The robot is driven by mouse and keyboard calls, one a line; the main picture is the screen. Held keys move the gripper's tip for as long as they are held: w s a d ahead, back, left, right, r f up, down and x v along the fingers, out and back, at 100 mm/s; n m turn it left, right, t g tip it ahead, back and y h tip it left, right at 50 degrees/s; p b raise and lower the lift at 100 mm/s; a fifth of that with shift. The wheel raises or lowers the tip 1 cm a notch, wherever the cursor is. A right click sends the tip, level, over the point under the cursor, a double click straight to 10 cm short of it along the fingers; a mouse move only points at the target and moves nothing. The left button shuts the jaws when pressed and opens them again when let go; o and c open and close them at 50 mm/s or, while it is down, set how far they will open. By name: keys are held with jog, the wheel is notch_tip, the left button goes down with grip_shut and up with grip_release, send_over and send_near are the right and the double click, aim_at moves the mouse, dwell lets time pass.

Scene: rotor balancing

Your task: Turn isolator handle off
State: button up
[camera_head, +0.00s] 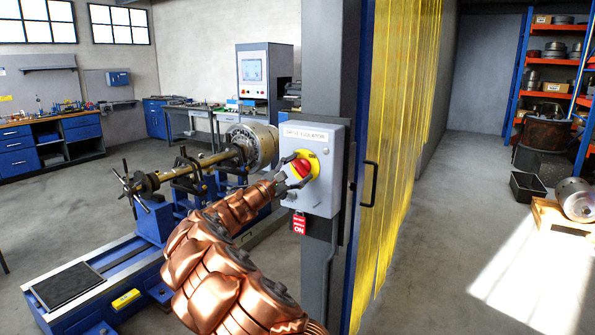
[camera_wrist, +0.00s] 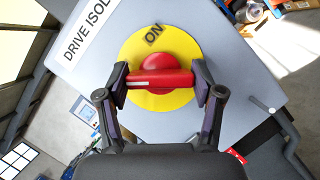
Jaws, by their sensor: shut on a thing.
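The isolator handle (camera_head: 301,168) is a red rotary knob with a bar grip on a round yellow plate. It is on a grey box (camera_head: 325,197) labelled "DRIVE ISOLATOR", mounted on a grey post. In the wrist view, the red handle (camera_wrist: 160,78) has its bar lying roughly across the picture, and "ON" shows on the yellow plate (camera_wrist: 178,45) above it. My gripper (camera_head: 295,170) is at the box front. In the wrist view, the two dark fingers of my gripper (camera_wrist: 161,86) are shut on the two ends of the bar.
A red tag reading "ON" (camera_head: 299,224) hangs below the box. Yellow strip curtains (camera_head: 405,130) and a door handle (camera_head: 369,184) are just right of the post. A blue machine with a rotor (camera_head: 250,146) stands behind my arm at left.

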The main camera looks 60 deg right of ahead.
dwell(0.5)
jog(key=o, duration=1.1)
jog(key=shift+o, duration=0.2)
jog(key=v, duration=1.2)
jog(key=shift+s, duration=0.1)
